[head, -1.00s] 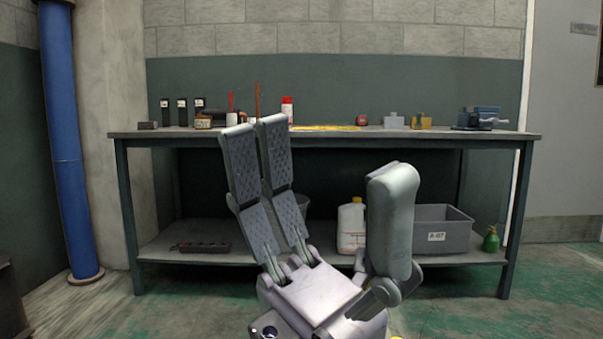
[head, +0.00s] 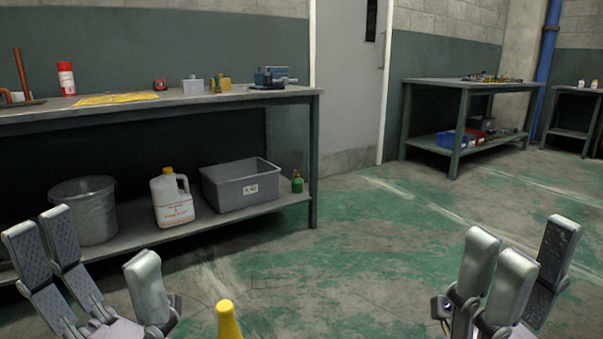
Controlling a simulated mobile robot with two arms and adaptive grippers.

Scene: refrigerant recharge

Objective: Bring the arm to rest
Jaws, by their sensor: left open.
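My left gripper (head: 92,243) is at the lower left of the head view, in front of the near workbench (head: 215,98). Its fingers are spread apart, with nothing between them. My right gripper (head: 522,250) is at the lower right, fingers pointing up over bare floor. Its fingers stand apart and nothing shows between them. Both wrists are cut off by the bottom edge.
A yellow tapered object (head: 228,322) rises at the bottom edge between the grippers. A bucket (head: 85,208), a white jug (head: 172,200) and a grey bin (head: 240,185) stand on the lower shelf. Open floor lies ahead; another bench (head: 466,86) stands farther right.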

